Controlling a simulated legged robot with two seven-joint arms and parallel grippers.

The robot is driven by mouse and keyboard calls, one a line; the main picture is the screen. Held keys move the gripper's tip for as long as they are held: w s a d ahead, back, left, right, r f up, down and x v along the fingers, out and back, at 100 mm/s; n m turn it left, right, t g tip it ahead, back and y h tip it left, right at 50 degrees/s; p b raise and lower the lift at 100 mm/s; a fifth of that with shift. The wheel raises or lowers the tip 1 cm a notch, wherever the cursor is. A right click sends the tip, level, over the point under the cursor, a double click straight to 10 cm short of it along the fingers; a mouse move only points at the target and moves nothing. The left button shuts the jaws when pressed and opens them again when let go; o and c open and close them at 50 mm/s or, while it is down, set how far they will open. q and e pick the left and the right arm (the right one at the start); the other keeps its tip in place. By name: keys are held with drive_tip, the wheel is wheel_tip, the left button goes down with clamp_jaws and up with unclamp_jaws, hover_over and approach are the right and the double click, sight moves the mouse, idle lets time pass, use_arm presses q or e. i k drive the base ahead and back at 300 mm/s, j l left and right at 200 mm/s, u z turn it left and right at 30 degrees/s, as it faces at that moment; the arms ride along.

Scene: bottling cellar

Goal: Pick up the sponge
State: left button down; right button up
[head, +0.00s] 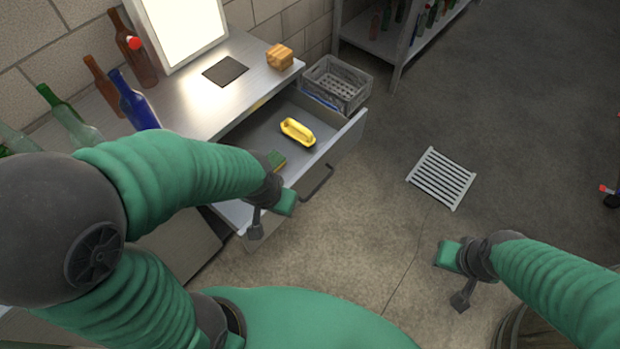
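The sponge (278,158) is green on top with a yellow edge and lies in the open drawer (345,139) near its front left part. My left wrist hides part of it. My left gripper (270,215) is open, with its two fingers apart and nothing between them. It appears in front of the drawer's near corner, below the sponge in the picture. My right gripper (455,278) is open and empty over the floor at the right, far from the drawer.
The counter (190,98) holds several bottles, a dark mat (225,71), a wooden block (279,57) and a lit panel (182,28). A grey crate (336,84) stands beyond the drawer. A floor grate (441,178) lies right.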

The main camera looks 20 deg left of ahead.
sight(278, 160)
drive_tip(key=z, duration=4.4)
drive_tip(key=u, duration=5.4)
drive_tip(key=i+l+z, duration=0.1)
drive_tip(key=i+l, duration=0.15)
drive_tip(key=i, duration=0.15)
drive_tip(key=i+l+z, duration=0.1)
drive_tip(key=i, duration=0.3)
drive_tip(key=l, duration=0.1)
